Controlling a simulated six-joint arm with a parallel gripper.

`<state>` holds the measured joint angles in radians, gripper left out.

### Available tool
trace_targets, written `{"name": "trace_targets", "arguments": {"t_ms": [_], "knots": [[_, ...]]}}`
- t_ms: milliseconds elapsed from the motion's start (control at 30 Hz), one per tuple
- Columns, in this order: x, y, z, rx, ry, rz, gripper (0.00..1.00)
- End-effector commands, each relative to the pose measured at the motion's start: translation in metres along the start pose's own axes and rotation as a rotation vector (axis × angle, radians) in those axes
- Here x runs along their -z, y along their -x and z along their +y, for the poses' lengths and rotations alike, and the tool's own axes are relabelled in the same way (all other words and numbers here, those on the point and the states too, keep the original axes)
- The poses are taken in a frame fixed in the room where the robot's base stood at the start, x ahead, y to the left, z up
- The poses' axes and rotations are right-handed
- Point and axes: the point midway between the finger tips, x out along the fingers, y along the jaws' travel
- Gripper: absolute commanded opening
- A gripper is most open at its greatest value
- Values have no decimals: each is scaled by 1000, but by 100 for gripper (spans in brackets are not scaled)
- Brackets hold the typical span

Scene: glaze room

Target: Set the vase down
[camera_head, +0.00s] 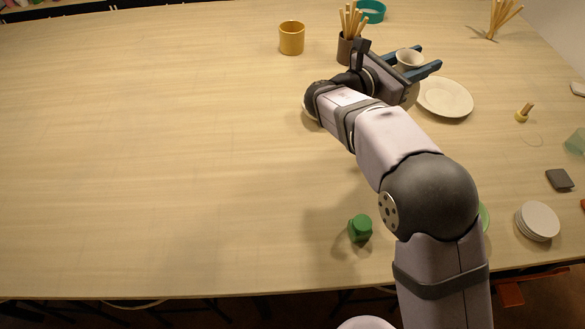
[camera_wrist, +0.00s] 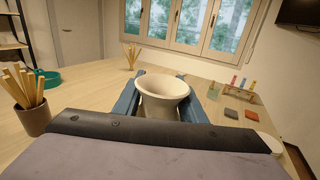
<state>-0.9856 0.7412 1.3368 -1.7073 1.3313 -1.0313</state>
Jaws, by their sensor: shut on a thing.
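The cream vase (camera_head: 409,58) has a wide flared mouth and stands upright between the blue fingers of my gripper (camera_head: 428,59), in the far right part of the head view. The vase (camera_wrist: 162,91) is also in the middle of the wrist view, with a finger of my gripper (camera_wrist: 166,101) on each side. My gripper is shut on it. The lower part of the vase is hidden by my gripper, so I cannot tell whether its base touches the table.
A white plate (camera_head: 446,98) lies just right of my gripper. A brown cup of sticks (camera_head: 346,47) stands close on the left, with a yellow cup (camera_head: 291,38) farther left. A teal bowl (camera_head: 371,11) is behind. The table's left half is clear.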

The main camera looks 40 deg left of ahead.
Motion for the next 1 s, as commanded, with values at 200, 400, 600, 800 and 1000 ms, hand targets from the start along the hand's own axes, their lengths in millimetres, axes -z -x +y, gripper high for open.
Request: {"name": "trace_targets", "arguments": {"t_ms": [200, 400, 600, 800, 1000], "knots": [[-4, 93, 57, -177, -1, 0, 0], [-5, 182, 90, -327, 0, 2, 0], [-5, 257, 103, -441, 2, 4, 0], [-5, 292, 101, -484, 3, 5, 0], [2, 290, 84, -439, 9, 3, 0]]}}
